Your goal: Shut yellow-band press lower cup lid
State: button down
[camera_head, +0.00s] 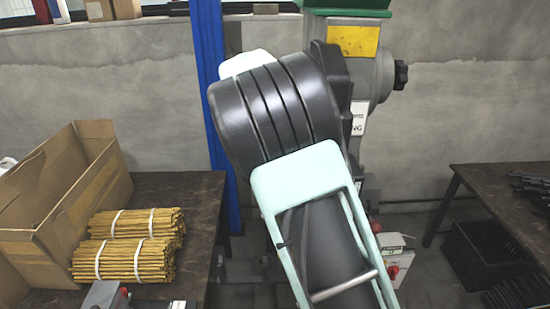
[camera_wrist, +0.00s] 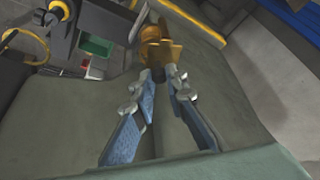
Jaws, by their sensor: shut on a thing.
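The press with a yellow band (camera_head: 353,40) stands at the back, with a green top (camera_head: 345,5) above the band. My arm covers its lower part in the head view, so the lower cup and lid are hidden there. In the wrist view, my gripper (camera_wrist: 169,76) has its two blue-padded fingers converging on a brass-coloured part (camera_wrist: 158,46). The fingertips are closed around the near, darker end of this part. I cannot tell from the picture whether this part is the lid itself or its handle, or how far the lid stands open.
A cardboard box (camera_head: 99,185) and bundled yellow rods (camera_head: 120,262) lie on the left table (camera_head: 195,190). A blue post (camera_head: 208,60) stands beside the press. A dark table (camera_head: 500,185) is at right, with a black crate (camera_head: 470,255) beneath. A green bin (camera_wrist: 96,46) shows in the wrist view.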

jog(key=shift+s+m+g+h+p, duration=0.3)
jog(key=shift+m+g+p, duration=0.15)
jog(key=shift+m, duration=0.7)
jog(key=shift+s+m+g+h+p, duration=0.25)
jog(key=shift+m+g+p, duration=0.15)
jog(key=shift+m, duration=0.75)
jog(key=c, duration=1.9)
grip_release()
jog(key=shift+c, duration=0.2)
jog(key=v, duration=1.2)
